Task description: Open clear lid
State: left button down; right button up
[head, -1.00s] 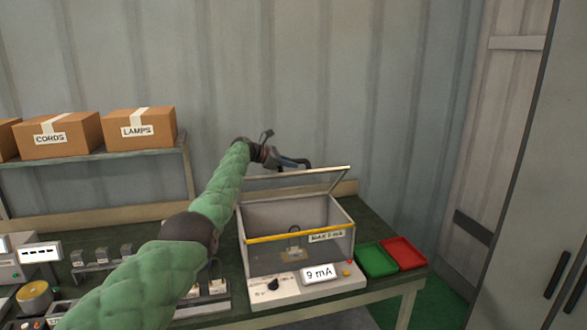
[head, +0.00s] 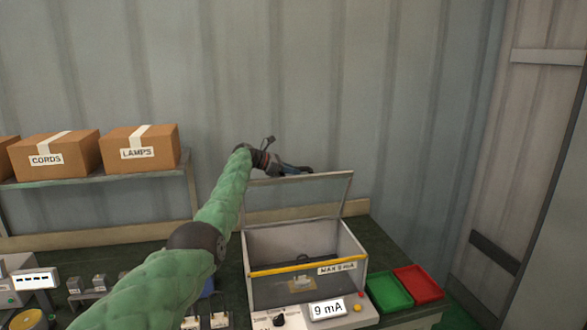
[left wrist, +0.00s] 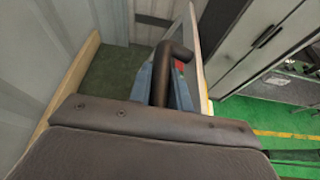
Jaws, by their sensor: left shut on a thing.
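The clear lid (head: 325,196) of the tester box stands raised at the back of the box, nearly upright. The glass-sided box (head: 262,290) is open at the top, with a yellow front edge and a "MAX 5 mA" label. A small part lies inside it, hard to make out. In the left wrist view my gripper (left wrist: 172,75) is beside the lid's pale edge (left wrist: 196,60); the grip itself is partly hidden. My right gripper is not in view.
A display (head: 328,310) reading "9 mA" is on the front of the box. A green tray (head: 389,293) and a red tray (head: 418,285) stand to the right. Cardboard boxes (head: 141,148) sit on a shelf at the left. The metal wall is close behind.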

pick_arm(q)
jog(key=shift+f, duration=0.2)
jog(key=c, duration=1.5)
grip_release()
jog(key=shift+c, duration=0.2)
jog(key=shift+o, duration=1.2)
jog(key=shift+w+f, duration=0.1)
jog(key=shift+w, duration=0.1)
jog(key=shift+s+a+r, duration=0.2)
jog(key=shift+a, duration=0.25)
jog(key=b+v, duration=0.3)
jog(key=v, duration=0.4)
jog(key=shift+w+b, duration=0.15)
jog(key=shift+b, duration=0.2)
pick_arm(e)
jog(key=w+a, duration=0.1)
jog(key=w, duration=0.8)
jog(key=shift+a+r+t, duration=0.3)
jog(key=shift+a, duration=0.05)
